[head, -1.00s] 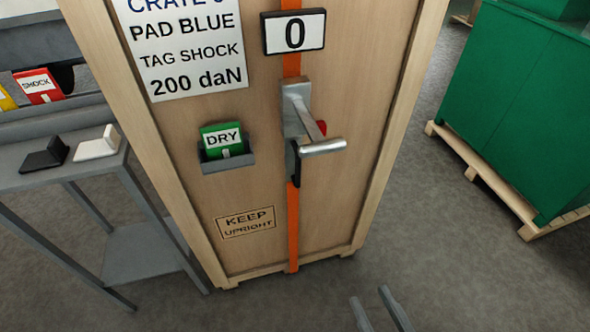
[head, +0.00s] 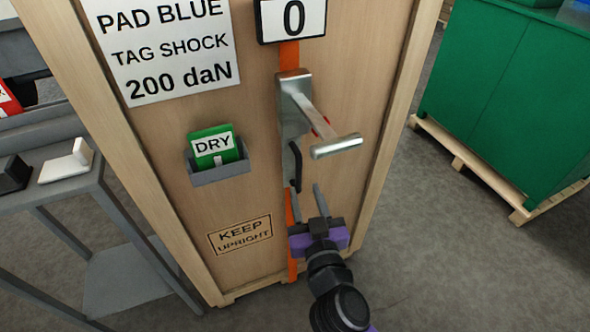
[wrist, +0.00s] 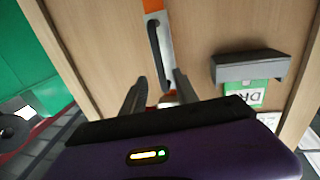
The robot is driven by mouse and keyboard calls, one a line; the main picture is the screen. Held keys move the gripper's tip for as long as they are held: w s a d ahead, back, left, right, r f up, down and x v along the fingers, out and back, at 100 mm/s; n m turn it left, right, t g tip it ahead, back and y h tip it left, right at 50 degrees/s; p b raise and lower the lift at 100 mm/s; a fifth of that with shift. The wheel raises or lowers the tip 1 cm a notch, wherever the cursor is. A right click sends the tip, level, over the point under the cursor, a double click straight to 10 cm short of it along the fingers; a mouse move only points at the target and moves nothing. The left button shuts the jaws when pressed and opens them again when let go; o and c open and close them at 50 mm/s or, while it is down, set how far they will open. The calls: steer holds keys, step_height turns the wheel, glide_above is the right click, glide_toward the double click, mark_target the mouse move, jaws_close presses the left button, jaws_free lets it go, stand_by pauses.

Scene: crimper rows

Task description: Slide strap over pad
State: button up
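The orange strap (head: 289,54) runs vertically down the front of the wooden crate (head: 345,110). It passes behind a metal tensioner (head: 294,105) with a silver lever sticking out and a black handle (head: 295,165) below. My gripper (head: 307,190) is open and empty, pointing up just below the tensioner, in front of the strap. In the wrist view its fingers are apart (wrist: 160,78), with the black handle (wrist: 154,40) beyond them. A white pad (head: 66,164) and a black pad (head: 13,174) lie on the grey stand at left. No pad shows under the visible strap.
A grey holder (head: 222,174) with a green DRY card (head: 212,146) is left of the tensioner. A display (head: 291,20) above reads 0. The grey stand (head: 62,203) is close at left. A green crate (head: 500,90) on a pallet stands right. Floor between is clear.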

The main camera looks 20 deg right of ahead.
mark_target(299, 174)
steer(key=shift+w+d+p, duration=0.25)
steer(key=shift+w+p, duration=0.05)
steer(key=shift+w, duration=0.95)
steer(key=shift+w+d+p, duration=0.2)
steer(key=shift+w+p, duration=0.1)
steer(key=shift+w, duration=1)
steer(key=shift+w+d+p, duration=0.25)
steer(key=shift+w+p, duration=0.05)
steer(key=shift+w, duration=0.95)
jaws_close()
